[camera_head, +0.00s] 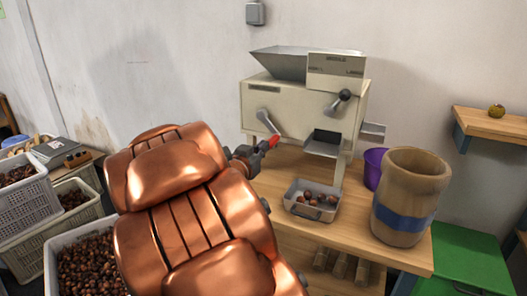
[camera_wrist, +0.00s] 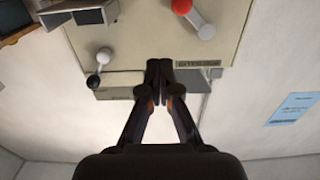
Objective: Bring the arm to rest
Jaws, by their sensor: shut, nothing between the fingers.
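My gripper (camera_wrist: 160,75) is shut and empty in the wrist view, with its two fingertips together in front of the cream machine (camera_wrist: 150,30). In the head view my copper-coloured arm covers the left middle and hides most of the gripper; a dark part of it shows near the machine's left side. The cream machine (camera_head: 290,98) stands on the wooden table (camera_head: 355,238) with a metal hopper (camera_head: 282,64) on top. A lever with a red knob (camera_wrist: 181,6) shows on its face in the wrist view. I cannot tell whether the gripper touches the machine.
A small metal tray (camera_head: 297,209) with several chestnuts sits below the machine's chute. A tan paper bag (camera_head: 405,230) with a blue band and a purple bucket (camera_head: 373,180) stand to the right. Crates (camera_head: 30,240) of chestnuts are at the left.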

